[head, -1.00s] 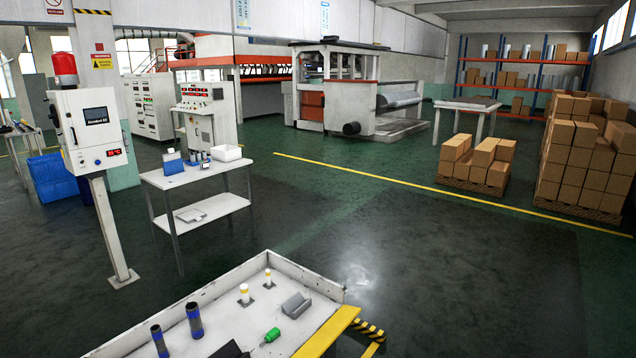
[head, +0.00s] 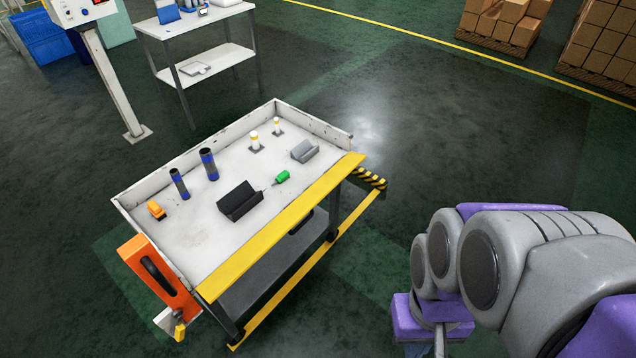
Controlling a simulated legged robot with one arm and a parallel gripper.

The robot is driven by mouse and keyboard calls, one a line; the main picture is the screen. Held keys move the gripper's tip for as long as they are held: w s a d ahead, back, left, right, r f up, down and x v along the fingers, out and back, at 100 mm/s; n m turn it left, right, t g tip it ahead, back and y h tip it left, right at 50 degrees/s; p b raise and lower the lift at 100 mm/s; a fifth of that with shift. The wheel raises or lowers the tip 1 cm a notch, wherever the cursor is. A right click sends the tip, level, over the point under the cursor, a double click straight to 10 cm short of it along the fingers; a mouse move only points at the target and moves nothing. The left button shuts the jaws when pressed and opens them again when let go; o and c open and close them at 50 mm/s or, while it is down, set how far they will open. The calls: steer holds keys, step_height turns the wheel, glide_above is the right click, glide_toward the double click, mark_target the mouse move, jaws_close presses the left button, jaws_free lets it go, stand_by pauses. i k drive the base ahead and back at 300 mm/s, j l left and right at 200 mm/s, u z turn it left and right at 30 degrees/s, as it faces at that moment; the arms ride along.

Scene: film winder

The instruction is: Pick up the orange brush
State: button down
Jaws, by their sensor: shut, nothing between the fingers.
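A small orange object with a dark lower edge (head: 156,209), which looks like the orange brush, lies in the near left corner of a white cart tray (head: 198,238). Its bristles are too small to make out. Nothing touches it. My grey and purple arm (head: 500,262) shows at the lower right, well to the right of the cart and apart from it. Its end is cut off by the bottom edge, and I cannot see the gripper's fingers.
The tray also holds two dark blue cylinders (head: 209,165), a black block (head: 240,201), a green item (head: 282,177), a grey block (head: 304,151) and two white-and-yellow pegs (head: 254,142). A white side table (head: 222,62) stands behind. The floor right of the cart is clear.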

mark_target(156, 211)
steer(key=u, duration=1.6)
steer(key=z, duration=0.25)
steer(key=i+j+z, duration=0.3)
steer(key=j+z, duration=0.35)
steer(key=i+j+z, duration=0.3)
steer(key=j+z, duration=0.35)
steer(key=i+j, duration=0.1)
steer(key=j, duration=0.75)
steer(key=i+j+z, duration=0.1)
steer(key=j, duration=0.7)
steer(key=j+z, duration=0.1)
steer(key=j, duration=0.75)
steer(key=i, duration=0.05)
